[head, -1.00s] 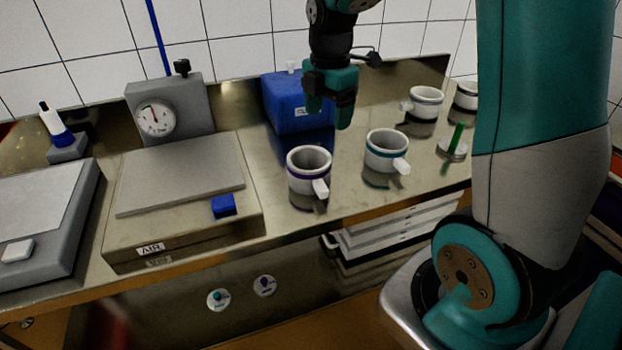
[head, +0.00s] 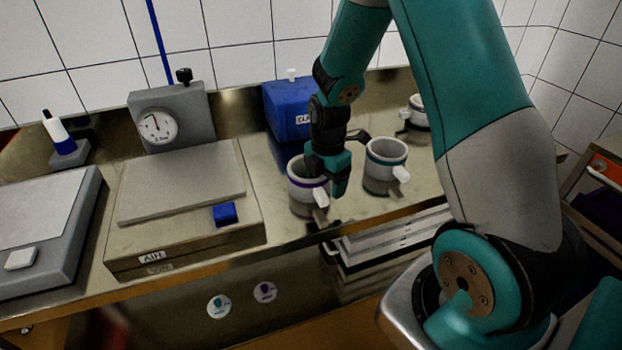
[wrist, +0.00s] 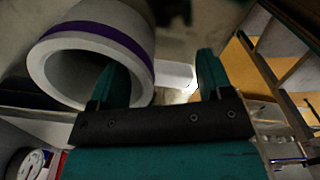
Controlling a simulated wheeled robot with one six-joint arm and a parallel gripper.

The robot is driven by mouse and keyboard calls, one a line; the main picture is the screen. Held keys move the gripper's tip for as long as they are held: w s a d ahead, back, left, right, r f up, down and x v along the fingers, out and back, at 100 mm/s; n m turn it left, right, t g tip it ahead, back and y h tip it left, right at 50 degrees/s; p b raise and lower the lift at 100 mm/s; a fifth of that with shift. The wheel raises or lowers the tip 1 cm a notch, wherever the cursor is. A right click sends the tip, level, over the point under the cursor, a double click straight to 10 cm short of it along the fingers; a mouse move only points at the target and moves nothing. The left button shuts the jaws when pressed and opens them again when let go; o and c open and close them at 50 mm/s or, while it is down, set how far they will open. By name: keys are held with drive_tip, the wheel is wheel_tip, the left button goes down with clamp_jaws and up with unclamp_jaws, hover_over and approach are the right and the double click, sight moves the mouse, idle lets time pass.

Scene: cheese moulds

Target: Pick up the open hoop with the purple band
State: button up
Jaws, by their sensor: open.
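The open hoop with the purple band (head: 300,188) is a pale, thick-walled cup shape with a white handle (head: 321,197), upright on the steel counter. My gripper (head: 327,180) is open and down at the hoop's right side, covering part of its rim. In the wrist view the hoop (wrist: 135,40) fills the upper left, its round opening facing the camera. One finger overlaps that opening and wall; the other is clear to the right. The white handle (wrist: 175,75) shows between the fingers of my gripper (wrist: 160,65). Contact cannot be told.
A hoop with a teal band (head: 386,152) stands close to the right, and another hoop (head: 418,112) farther back. A blue box (head: 290,108) stands behind. A dial press (head: 158,125) and a flat plate (head: 182,180) are to the left. The counter's front edge is near.

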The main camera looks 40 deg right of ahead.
wheel_tip(320, 180, down, 2)
drive_tip(key=shift+f, duration=0.1)
clamp_jaws()
idle(0.5)
